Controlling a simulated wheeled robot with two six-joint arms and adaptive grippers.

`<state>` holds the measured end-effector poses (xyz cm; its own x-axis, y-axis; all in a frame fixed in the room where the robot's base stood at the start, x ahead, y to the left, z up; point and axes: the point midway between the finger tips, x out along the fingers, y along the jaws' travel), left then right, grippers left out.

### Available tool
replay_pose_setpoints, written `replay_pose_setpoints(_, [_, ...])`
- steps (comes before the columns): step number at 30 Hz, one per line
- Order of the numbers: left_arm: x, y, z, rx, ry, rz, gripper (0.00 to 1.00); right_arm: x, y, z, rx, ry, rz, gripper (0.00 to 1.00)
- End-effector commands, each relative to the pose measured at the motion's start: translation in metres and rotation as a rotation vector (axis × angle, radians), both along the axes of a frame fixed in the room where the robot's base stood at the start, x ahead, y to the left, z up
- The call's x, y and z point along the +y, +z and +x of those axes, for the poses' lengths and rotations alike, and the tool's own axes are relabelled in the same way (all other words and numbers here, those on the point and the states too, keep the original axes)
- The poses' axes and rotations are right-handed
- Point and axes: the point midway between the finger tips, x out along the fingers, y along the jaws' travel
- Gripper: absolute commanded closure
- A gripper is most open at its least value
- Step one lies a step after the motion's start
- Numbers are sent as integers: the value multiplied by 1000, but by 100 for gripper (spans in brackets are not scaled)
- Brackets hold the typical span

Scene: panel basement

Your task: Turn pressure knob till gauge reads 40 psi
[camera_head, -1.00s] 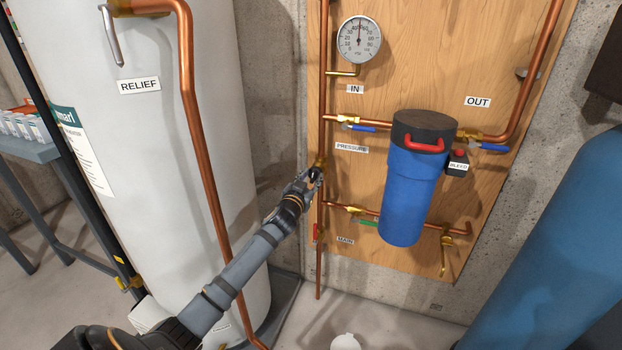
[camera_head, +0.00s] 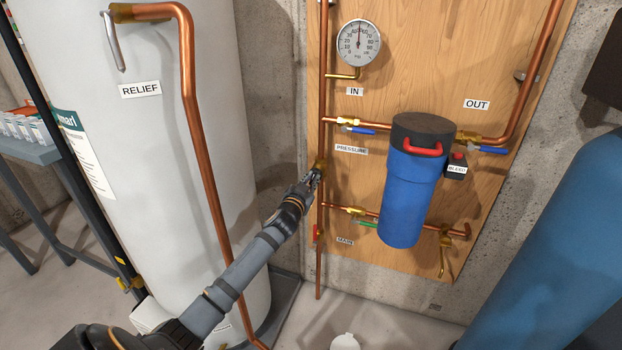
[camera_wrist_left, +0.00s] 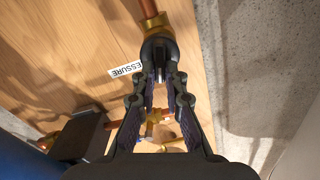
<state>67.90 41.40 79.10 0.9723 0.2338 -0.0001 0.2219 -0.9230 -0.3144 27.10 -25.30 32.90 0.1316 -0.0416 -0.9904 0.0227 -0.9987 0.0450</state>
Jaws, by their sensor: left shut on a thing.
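The pressure knob (camera_wrist_left: 158,50) is dark and sits on a brass body on the copper pipe, by the PRESSURE label (camera_head: 351,150). My left gripper (camera_head: 315,175) is shut on the knob and covers most of it in the head view. In the left wrist view the gripper's fingertips (camera_wrist_left: 160,75) close on both sides of the knob. The round gauge (camera_head: 358,43) is at the top of the wooden panel. Its needle points about straight up, near the middle of the scale; the exact reading is too small to tell. My right gripper is not in view.
A blue filter housing (camera_head: 408,195) hangs right of the knob, with blue-handled valves (camera_head: 360,129) nearby. A white tank (camera_head: 150,120) with a copper relief pipe (camera_head: 192,120) stands on the left. A large blue tank (camera_head: 560,240) is at the right.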

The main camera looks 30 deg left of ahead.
Motion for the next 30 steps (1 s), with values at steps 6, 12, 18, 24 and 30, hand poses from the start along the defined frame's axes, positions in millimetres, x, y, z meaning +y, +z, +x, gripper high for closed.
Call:
replay_pose_setpoints(6, [-2,1,0,41,0,162,100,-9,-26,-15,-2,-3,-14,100])
replay_pose_setpoints(12, [-4,-1,1,76,0,307,100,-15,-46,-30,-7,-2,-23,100])
replay_pose_setpoints(18, [-5,-2,1,103,0,418,100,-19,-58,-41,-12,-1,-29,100])
replay_pose_setpoints(24, [-5,-3,1,118,-1,485,100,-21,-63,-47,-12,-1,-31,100])
replay_pose_setpoints(30, [-5,-4,1,124,-1,510,100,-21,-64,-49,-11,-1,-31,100])
